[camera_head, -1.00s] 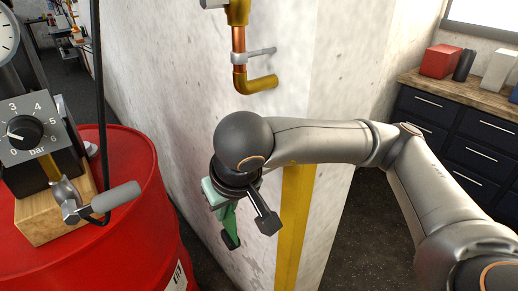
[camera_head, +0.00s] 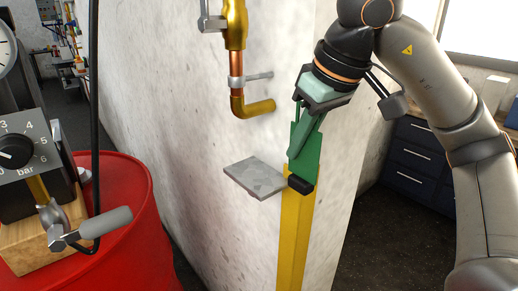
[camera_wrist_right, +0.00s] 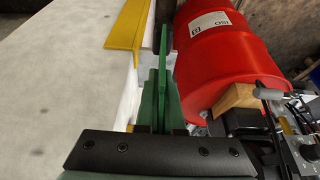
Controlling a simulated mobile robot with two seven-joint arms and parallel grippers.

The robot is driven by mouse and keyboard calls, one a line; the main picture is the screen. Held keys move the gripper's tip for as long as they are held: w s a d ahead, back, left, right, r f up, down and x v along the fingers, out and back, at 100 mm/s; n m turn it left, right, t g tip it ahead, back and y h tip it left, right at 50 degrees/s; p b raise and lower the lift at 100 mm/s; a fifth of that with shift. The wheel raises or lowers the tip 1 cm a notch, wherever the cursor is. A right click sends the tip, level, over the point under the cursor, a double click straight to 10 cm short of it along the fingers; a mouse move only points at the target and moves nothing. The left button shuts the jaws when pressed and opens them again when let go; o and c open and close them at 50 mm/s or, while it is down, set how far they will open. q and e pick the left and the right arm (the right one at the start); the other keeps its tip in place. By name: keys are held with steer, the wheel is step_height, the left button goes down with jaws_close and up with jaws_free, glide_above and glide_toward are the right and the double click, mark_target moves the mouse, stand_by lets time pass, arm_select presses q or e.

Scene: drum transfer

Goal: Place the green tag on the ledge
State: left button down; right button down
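In the head view, a grey ledge (camera_head: 252,176) sticks out from the pale wall, below the brass and copper pipe. My right gripper (camera_head: 301,184) hangs tilted downward just right of the ledge, with its black tip close to the ledge's right corner; whether they touch I cannot tell. Its green fingers appear shut on the green tag (camera_head: 313,150), a thin flat plate partly hidden by the near finger. In the right wrist view the tag (camera_wrist_right: 162,60) shows edge-on between the fingers (camera_wrist_right: 160,105). My left gripper is not in view.
The pipe (camera_head: 237,70) with its elbow stands out from the wall above the ledge. A yellow corner strip (camera_head: 291,235) runs below the gripper. A red drum (camera_head: 125,215) with a gauge box (camera_head: 22,150) and lever stands left. Dark drawers (camera_head: 410,160) are behind right.

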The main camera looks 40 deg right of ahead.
steer(key=w+f, duration=0.1)
steer(key=w, duration=0.2)
steer(key=w+f+p, duration=0.1)
steer(key=w, duration=0.2)
steer(key=w+f, duration=0.1)
steer(key=w, duration=0.2)
steer(key=shift+w+a+f+p, duration=0.25)
steer(key=shift+w+a+p, duration=0.05)
steer(key=shift+w, duration=0.05)
steer(key=shift+a, duration=0.1)
steer(key=shift+f, duration=0.15)
steer(key=c, duration=1)
jaws_free()
steer(key=shift+c, duration=0.2)
